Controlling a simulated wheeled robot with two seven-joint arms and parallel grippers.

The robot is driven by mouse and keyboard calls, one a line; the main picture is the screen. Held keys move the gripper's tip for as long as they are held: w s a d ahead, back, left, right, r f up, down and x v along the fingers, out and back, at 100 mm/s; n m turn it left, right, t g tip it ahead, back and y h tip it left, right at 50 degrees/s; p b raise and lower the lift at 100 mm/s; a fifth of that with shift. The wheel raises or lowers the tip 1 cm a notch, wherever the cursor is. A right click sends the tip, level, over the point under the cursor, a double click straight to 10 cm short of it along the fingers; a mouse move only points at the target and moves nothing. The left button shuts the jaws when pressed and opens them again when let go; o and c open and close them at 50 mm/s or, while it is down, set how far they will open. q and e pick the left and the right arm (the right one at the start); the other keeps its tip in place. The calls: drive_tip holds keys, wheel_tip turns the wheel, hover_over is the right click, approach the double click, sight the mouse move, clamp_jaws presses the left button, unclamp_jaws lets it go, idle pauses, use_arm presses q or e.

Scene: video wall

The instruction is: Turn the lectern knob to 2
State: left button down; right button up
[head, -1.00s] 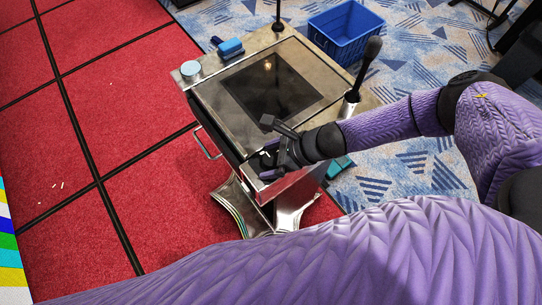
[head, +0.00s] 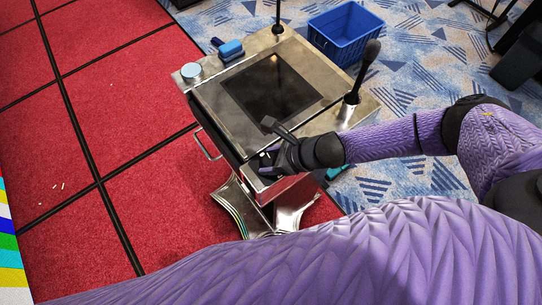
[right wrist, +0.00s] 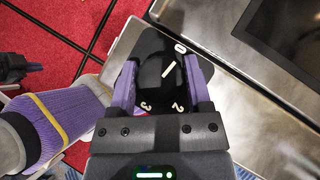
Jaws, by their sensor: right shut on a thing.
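The lectern (head: 208,98) stands in the middle of the head view, with a dark screen set in its metal top. My right gripper (head: 268,158) is at its near corner and hides most of the knob there. In the right wrist view, the black knob (right wrist: 165,75) sits between the two purple fingers of my right gripper (right wrist: 163,83), which is shut on it. The knob's white line slants to the upper right, roughly towards a small white mark on the black dial plate (right wrist: 163,42). The numerals 2 and 3 show below the knob.
On the lectern stand a round pale-blue-topped item (head: 191,72), a blue block-like item (head: 230,50) and a black microphone (head: 362,70). A blue crate (head: 345,35) is on the patterned carpet behind. Red floor (head: 110,130) lies open to the left.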

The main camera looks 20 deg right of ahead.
drive_tip(key=m+t+h+p, duration=0.1)
drive_tip(key=m+t, duration=0.1)
drive_tip(key=m, duration=0.1)
drive_tip(key=shift+r+m+h, duration=0.1)
drive_tip(key=shift+m+h, duration=0.2)
drive_tip(key=shift+h, duration=0.1)
drive_tip(key=m+t+h+p, duration=0.1)
drive_tip(key=m+h+p, duration=0.1)
drive_tip(key=m, duration=0.1)
drive_tip(key=shift+m+h, duration=0.3)
drive_tip(key=m+t+h+p, duration=0.1)
drive_tip(key=m+h, duration=0.1)
drive_tip(key=shift+m+p, duration=0.3)
drive_tip(key=shift+m, duration=0.1)
drive_tip(key=m+h+p, duration=0.1)
drive_tip(key=m+h, duration=0.1)
drive_tip(key=shift+m, duration=0.3)
drive_tip(key=m+h, duration=0.2)
drive_tip(key=shift+m+g, duration=0.3)
drive_tip(key=shift+m, duration=0.1)
drive_tip(key=shift+m+g+h, duration=0.3)
drive_tip(key=shift+m+h, duration=0.4)
drive_tip(key=shift+m, duration=0.2)
drive_tip(key=m+g+h, duration=0.1)
drive_tip(key=m, duration=0.1)
drive_tip(key=m+g+h+b, duration=0.1)
drive_tip(key=m, duration=0.1)
drive_tip(key=shift+m+h, duration=0.3)
drive_tip(key=shift+h, duration=0.1)
drive_tip(key=shift+g, duration=0.3)
